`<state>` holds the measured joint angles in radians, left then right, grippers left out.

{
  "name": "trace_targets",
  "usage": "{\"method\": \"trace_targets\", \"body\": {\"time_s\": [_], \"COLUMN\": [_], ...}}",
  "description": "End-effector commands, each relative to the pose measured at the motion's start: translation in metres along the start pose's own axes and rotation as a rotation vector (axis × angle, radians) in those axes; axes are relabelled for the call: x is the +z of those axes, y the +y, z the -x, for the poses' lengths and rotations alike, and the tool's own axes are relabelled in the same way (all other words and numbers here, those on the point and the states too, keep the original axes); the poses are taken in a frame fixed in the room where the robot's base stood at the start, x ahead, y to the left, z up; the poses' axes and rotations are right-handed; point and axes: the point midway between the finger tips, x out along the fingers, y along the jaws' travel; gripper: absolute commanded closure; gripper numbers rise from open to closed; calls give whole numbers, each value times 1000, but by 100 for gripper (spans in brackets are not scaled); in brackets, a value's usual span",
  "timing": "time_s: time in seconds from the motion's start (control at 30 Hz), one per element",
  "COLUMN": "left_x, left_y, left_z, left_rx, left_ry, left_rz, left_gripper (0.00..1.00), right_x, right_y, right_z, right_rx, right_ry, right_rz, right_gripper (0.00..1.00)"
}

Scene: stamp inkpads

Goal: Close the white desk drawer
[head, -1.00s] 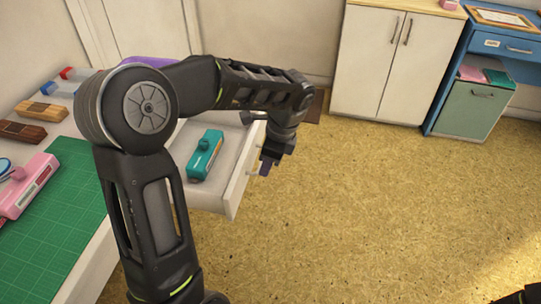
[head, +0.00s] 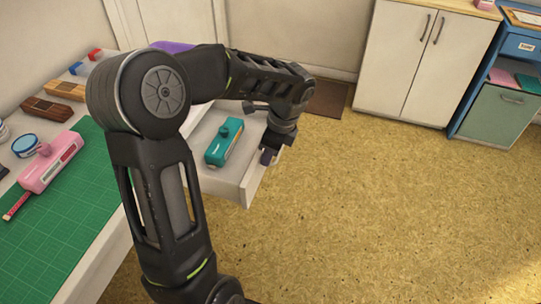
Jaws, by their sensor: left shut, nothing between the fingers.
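The white desk drawer (head: 232,184) stands open, pulled out from the desk to the right. A teal stamp-like object (head: 224,142) lies inside it. My left gripper (head: 267,156) is at the drawer's front panel, near its handle, with its fingers shut and nothing held. Whether the fingers touch the panel is hard to tell. My left arm hides part of the drawer and the desk edge. My right gripper is not in view.
The desk holds a green cutting mat (head: 62,232), a pink stamp-like object (head: 50,164), a blue-rimmed round tin (head: 25,146) and wooden blocks (head: 65,90). A white cabinet (head: 405,65) and a blue desk (head: 480,90) stand at the back. The floor (head: 380,210) right of the drawer is clear.

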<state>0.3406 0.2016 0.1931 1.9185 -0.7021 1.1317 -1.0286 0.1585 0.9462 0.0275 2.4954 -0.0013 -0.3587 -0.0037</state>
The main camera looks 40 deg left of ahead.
Motion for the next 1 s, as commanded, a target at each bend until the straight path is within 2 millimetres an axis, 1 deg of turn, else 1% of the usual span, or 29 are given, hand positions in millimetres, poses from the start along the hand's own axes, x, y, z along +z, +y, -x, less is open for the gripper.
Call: {"method": "trace_targets", "body": {"time_s": [0.17,0.27,0.5,0.7,0.83,1.0], "left_x": [24,43,98,140,158,170], "left_y": [0,1,1,1,1,0], "left_z": [-3,-7,-20,-31,-37,-41], "left_rx": [2,3,5,4,4,1], "left_ry": [-2,-3,-3,-3,-2,-1], "left_rz": [3,5,6,4,2,1], "left_gripper": [100,100,100,100,100,100], "right_x": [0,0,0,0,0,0], "right_y": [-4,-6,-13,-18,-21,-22], "right_z": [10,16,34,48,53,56], "right_rx": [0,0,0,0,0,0], "right_ry": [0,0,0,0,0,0], "right_rz": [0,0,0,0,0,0], "right_gripper": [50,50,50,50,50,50]}}
